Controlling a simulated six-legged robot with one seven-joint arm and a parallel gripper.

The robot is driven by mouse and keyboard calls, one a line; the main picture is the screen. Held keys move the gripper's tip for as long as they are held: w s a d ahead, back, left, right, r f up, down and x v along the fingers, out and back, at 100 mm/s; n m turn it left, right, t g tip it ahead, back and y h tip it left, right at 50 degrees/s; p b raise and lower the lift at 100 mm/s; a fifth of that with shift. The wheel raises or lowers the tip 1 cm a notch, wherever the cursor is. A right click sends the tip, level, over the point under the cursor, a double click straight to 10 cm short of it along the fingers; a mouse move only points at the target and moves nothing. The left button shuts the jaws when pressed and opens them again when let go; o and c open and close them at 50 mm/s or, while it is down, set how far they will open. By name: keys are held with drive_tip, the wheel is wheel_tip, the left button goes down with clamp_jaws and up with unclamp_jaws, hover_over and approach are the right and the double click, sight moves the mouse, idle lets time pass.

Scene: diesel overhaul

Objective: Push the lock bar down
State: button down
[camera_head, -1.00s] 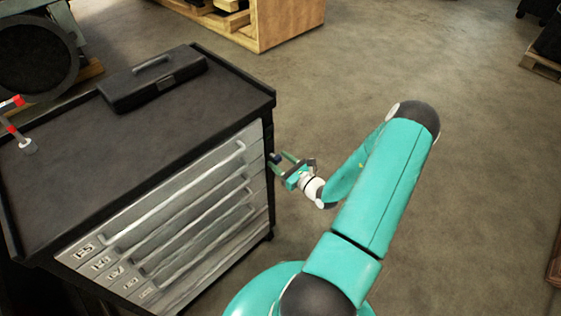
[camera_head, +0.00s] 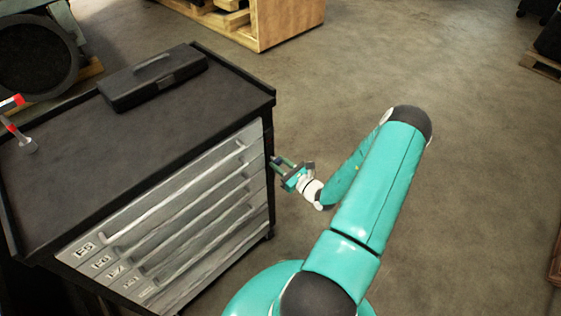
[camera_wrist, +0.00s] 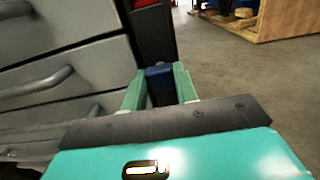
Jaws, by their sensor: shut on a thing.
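The grey tool cabinet (camera_head: 190,205) has several drawers with long handles and a black top. My gripper (camera_head: 278,163) is at the cabinet's front right corner, below the top's edge. In the wrist view, my gripper's (camera_wrist: 157,72) two green fingers are shut on a dark blue grip (camera_wrist: 158,72), which seems to belong to the lock bar. Behind it, a dark upright strip with a reddish face (camera_wrist: 153,38) runs along the cabinet's edge; I cannot tell if it is the bar itself. The lower part of the grip is hidden by my gripper.
A black case (camera_head: 153,78) lies on the cabinet top, with a red-and-grey tool (camera_head: 18,125) at its left. A wooden crate (camera_head: 262,25) stands at the back. The floor right of the cabinet is clear around my arm.

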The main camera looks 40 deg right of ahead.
drive_tip(key=c, duration=1.1)
unclamp_jaws()
drive_tip(key=shift+f, duration=0.25)
drive_tip(key=shift+s, duration=0.1)
drive_tip(key=shift+s, duration=0.3)
drive_tip(key=s, duration=1.3)
drive_tip(key=shift+d, duration=0.2)
drive_tip(key=shift+r, duration=0.1)
